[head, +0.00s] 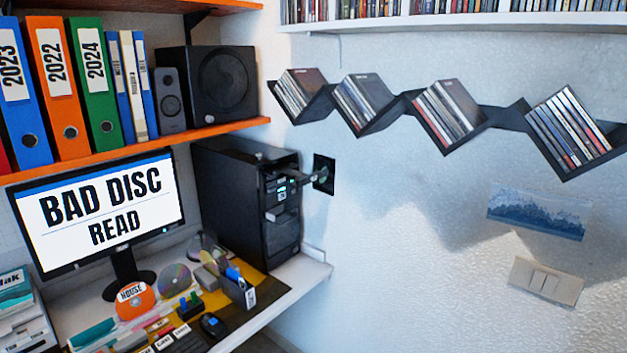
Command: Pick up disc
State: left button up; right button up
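An orange disc (136,303) with a white label reading "HOUSE" is on the desk in front of the monitor stand. A shiny, bare disc (175,279) is just to its right and a little farther back. A round, clear item (205,246), perhaps more discs, is behind these near the computer tower; I cannot tell what it is. Thin cases (300,90) stand tilted in the black zigzag wall shelf (497,119). Neither of my grippers is in view.
The monitor (100,215) reads "BAD DISC READ". A black computer tower (250,205) stands right of it. Binders (57,90) and a speaker (215,85) fill the orange shelf above.

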aim_at(135, 299)
jog(key=i+j+u, duration=0.1)
jog(key=u, duration=0.35)
jog(key=i+u, duration=0.1)
jog(key=u, duration=0.3)
jog(key=i+u, duration=0.1)
jog(key=u, duration=0.35)
jog(key=i+u, duration=0.15)
jog(key=u, duration=0.3)
jog(key=i+l, duration=0.15)
jog(key=i, duration=0.2)
jog(key=i+l, duration=0.2)
jog(key=i, duration=0.15)
jog(key=l, duration=1.4)
jog(key=j, duration=1.4)
jog(key=k+l+u, duration=0.25)
jog(key=k+l, duration=0.1)
jog(key=k, duration=0.05)
